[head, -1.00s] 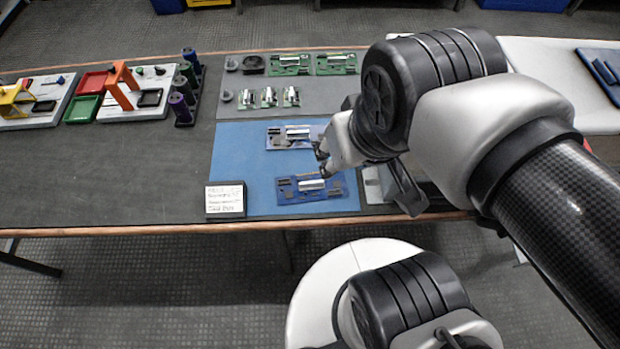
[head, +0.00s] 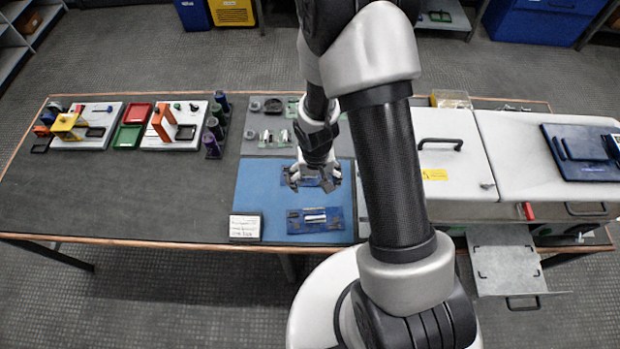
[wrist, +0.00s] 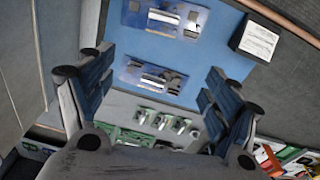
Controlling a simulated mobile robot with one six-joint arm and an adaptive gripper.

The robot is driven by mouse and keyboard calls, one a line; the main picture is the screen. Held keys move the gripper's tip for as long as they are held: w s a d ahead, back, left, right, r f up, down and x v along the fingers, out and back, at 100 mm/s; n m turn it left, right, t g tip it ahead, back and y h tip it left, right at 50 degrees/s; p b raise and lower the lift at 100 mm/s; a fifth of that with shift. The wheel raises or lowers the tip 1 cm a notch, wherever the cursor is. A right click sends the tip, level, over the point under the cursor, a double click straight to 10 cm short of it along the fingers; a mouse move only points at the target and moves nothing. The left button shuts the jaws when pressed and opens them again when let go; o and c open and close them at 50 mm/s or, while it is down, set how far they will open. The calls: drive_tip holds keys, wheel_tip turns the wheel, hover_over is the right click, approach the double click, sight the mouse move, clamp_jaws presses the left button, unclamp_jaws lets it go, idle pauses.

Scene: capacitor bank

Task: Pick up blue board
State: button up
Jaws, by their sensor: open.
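Two blue boards lie flat on the blue mat (head: 262,188). The near blue board (head: 315,220) carries a silver cylinder and lies towards the table's front edge; it also shows at the top of the wrist view (wrist: 166,16). The far blue board (wrist: 135,70) lies further back, mostly hidden by my gripper in the head view. My gripper (head: 312,180) is open, pointing down above the far board. In the wrist view its two fingers (wrist: 155,88) spread on either side of that board, with nothing between them. The height gap is hard to judge.
A white label card (head: 245,228) stands at the mat's front left corner. Green boards (wrist: 165,122) lie on the grey mat behind. Purple and green cylinders (head: 212,145) stand left. A white lidded box (head: 440,150) is right. The left table is partly clear.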

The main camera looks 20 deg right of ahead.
wheel_tip(320, 180, down, 4)
drive_tip(key=s+f+p, duration=0.1)
drive_tip(key=s+p, duration=0.1)
drive_tip(key=s, duration=0.1)
drive_tip(key=b, duration=1.2)
hover_over(316, 217)
drive_tip(key=shift+g, duration=0.4)
drive_tip(key=f, duration=0.7)
drive_tip(key=a+f, duration=0.1)
drive_tip(key=f, duration=0.3)
drive_tip(key=shift+s+f, duration=0.35)
drive_tip(key=shift+s, duration=0.05)
drive_tip(key=f+b, duration=0.2)
drive_tip(key=f, duration=0.1)
drive_tip(key=w+f+b, duration=0.1)
drive_tip(key=f, duration=0.1)
drive_tip(key=shift+d, duration=0.4)
drive_tip(key=shift+f, duration=0.2)
drive_tip(key=shift+r, duration=0.1)
drive_tip(key=c, duration=1.2)
drive_tip(key=shift+r, duration=0.1)
drive_tip(key=shift+c, duration=0.2)
